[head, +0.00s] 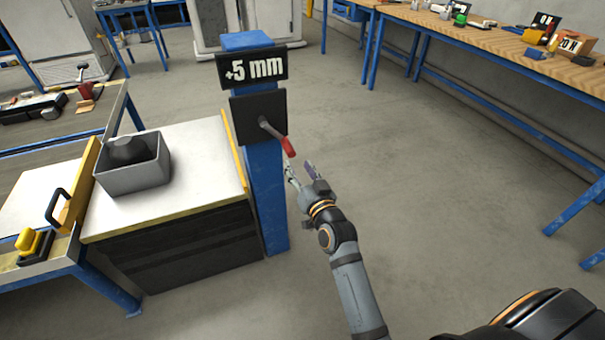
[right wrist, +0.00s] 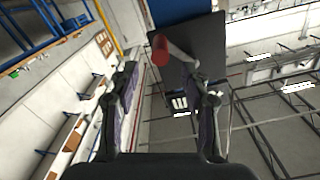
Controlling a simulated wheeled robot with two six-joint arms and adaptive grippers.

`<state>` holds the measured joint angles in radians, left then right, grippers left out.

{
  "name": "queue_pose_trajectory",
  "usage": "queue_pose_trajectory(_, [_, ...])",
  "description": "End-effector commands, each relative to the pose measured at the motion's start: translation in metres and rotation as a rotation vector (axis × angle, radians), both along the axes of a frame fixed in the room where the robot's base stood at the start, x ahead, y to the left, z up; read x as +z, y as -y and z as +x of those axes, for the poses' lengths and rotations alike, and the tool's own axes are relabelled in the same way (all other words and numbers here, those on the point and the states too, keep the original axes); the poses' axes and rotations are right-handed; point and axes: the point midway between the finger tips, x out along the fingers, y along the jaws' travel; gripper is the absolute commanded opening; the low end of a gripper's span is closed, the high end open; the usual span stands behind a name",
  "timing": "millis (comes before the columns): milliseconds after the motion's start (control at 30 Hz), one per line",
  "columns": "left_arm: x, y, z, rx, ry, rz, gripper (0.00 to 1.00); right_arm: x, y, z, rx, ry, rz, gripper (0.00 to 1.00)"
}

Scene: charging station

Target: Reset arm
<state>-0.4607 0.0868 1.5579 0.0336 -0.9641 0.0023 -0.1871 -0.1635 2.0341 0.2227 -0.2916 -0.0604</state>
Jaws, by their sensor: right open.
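My right gripper (head: 300,172) is open and empty in the head view, just right of a blue post and close below a lever with a red grip (head: 288,147). In the right wrist view the red grip (right wrist: 160,50) shows beyond and between the open fingers (right wrist: 165,85). The lever sticks out of a black plate (head: 258,112) on the blue post (head: 265,190). A "+5 mm" sign (head: 252,68) sits above the plate. I cannot tell whether a finger touches the lever. My left gripper is not in view.
A white-topped cabinet (head: 200,165) with a grey bin (head: 133,168) stands left of the post. A blue-framed wooden bench (head: 490,50) with tools runs along the right. The floor (head: 430,170) between post and bench is clear.

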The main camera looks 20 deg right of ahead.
Motion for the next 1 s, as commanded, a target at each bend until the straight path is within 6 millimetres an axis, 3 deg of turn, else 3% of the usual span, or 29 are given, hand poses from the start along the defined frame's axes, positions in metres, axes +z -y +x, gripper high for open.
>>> queue_pose_trajectory(200, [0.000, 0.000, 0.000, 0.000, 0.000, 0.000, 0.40, 0.000, 0.001, -0.026, 0.000, 0.000, 0.002, 0.47])
queue_pose_trajectory(733, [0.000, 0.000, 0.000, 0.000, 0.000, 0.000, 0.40, -0.006, 0.000, -0.027, 0.004, -0.013, -0.003, 0.47])
queue_pose_trajectory(767, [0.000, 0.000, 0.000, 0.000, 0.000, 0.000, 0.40, -0.013, -0.001, -0.028, 0.009, -0.031, -0.007, 0.47])
queue_pose_trajectory(867, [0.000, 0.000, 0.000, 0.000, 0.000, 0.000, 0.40, -0.061, -0.006, -0.033, 0.043, -0.155, -0.041, 0.47])
queue_pose_trajectory(1000, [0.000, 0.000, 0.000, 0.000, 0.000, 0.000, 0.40, -0.176, -0.008, -0.066, 0.113, -0.459, -0.116, 0.47])
